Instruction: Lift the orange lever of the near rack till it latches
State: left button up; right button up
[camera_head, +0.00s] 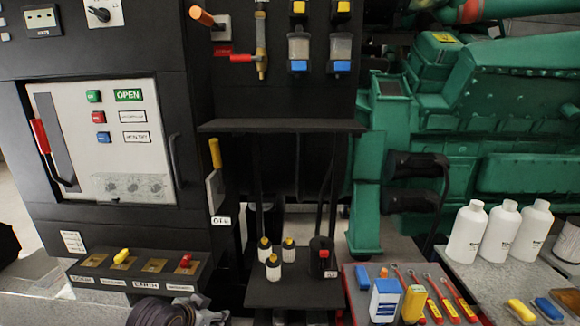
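The black rack (285,100) stands in the middle of the view. A lever with an orange grip (202,16) sits high at its upper left, on a small pale plate (221,30). The orange grip slants, its free end up and to the left. Whether it is latched cannot be told.
A red-handled valve (243,58) is close below the lever, and a yellow lever (215,153) lower down. A black shelf (281,126) juts out at mid height. Bottles (467,234) and tools stand on lower right surfaces. A green genset (500,110) fills the right.

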pick_arm(q)
jog(key=s+a+f+n+g+y, duration=0.1)
jog(key=s+f+n+g, duration=0.1)
jog(key=s+f, duration=0.55)
jog(key=s+a+f+n+g+y, duration=0.15)
jog(key=s+f, duration=0.25)
jog(key=s, duration=0.7)
jog(key=s+f+g, duration=0.2)
jog(key=s+f, duration=0.1)
jog(key=f, duration=3.1)
jog(key=s+a+f+g, duration=0.1)
jog(key=s+a+f, duration=0.2)
jog(key=s+f, duration=1.5)
jog(key=shift+s+f+h, duration=0.35)
jog(key=shift+s, duration=1.8)
jog(key=shift+a+g, duration=0.1)
jog(key=shift+g, duration=0.15)
